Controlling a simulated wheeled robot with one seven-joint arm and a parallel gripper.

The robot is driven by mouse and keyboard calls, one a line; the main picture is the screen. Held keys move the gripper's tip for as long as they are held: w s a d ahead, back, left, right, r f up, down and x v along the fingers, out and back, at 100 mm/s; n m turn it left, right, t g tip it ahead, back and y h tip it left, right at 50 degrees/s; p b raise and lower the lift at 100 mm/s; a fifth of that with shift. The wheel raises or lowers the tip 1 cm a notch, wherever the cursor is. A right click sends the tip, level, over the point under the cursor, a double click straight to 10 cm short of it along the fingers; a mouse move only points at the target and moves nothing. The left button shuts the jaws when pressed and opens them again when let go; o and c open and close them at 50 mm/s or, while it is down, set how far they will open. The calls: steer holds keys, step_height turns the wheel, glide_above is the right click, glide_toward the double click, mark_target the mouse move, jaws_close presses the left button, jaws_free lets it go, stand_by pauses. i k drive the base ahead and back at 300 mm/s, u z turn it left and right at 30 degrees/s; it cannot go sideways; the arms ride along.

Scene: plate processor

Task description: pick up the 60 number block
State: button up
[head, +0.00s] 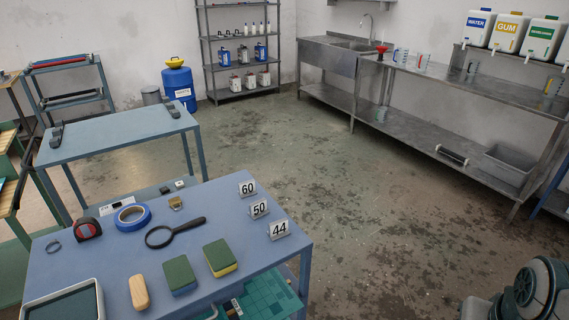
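The 60 number block (247,189) is a small white block with black digits. It stands near the far right edge of the blue table (112,262). The 50 number block (259,208) and the 44 number block (279,229) stand in a row nearer to me along the same right edge. The three blocks are apart from each other. A part of my arm (530,290) shows at the lower right corner, away from the table. My gripper's fingers are not visible.
A magnifying glass (175,233), blue tape roll (132,216), red tape measure (87,229) and two sponges (180,275) lie left of the blocks. A second blue table (120,138) stands behind. The floor (390,225) right of the table is clear.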

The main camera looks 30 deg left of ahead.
mark_target(247, 187)
steer(key=u, duration=0.55)
steer(key=i, duration=1)
steer(key=u, duration=1.25)
steer(key=i, duration=0.35)
steer(key=u, duration=0.15)
